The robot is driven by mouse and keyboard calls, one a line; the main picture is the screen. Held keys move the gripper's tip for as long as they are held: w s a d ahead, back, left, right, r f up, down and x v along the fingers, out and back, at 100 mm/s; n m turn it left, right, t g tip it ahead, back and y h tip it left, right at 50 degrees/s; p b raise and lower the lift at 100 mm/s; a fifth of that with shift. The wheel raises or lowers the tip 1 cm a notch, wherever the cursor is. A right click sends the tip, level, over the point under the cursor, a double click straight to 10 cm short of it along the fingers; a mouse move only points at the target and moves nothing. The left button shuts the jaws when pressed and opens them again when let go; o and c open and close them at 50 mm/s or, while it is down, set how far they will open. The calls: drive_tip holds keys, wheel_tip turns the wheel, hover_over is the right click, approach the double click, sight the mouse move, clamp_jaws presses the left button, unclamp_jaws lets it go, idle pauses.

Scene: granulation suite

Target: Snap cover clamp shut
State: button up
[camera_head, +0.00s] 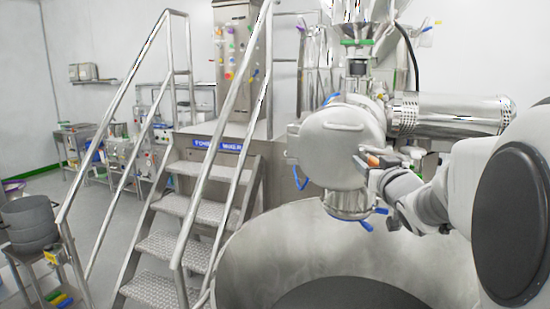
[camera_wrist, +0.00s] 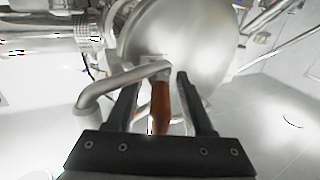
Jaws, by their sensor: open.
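The round steel cover (camera_head: 335,152) faces me on the machine at centre right in the head view. It also fills the top of the wrist view (camera_wrist: 190,35). The cover clamp has an orange-brown lever (camera_wrist: 160,106) that stands out from the cover's edge; the lever also shows in the head view (camera_head: 372,160). My gripper (camera_wrist: 156,80) is open, with one finger on each side of the lever. I cannot tell whether either finger touches it. My gripper (camera_head: 370,163) hides part of the cover's right edge in the head view. How the clamp seats is not visible.
A bent steel bar (camera_wrist: 120,82) runs close beside my left finger in the wrist view. A perforated steel cylinder (camera_head: 450,113) lies above my arm. A large steel bowl (camera_head: 265,262) is below, and steps with handrails (camera_head: 190,205) stand to the left.

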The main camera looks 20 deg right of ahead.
clamp_jaws()
idle(1.4)
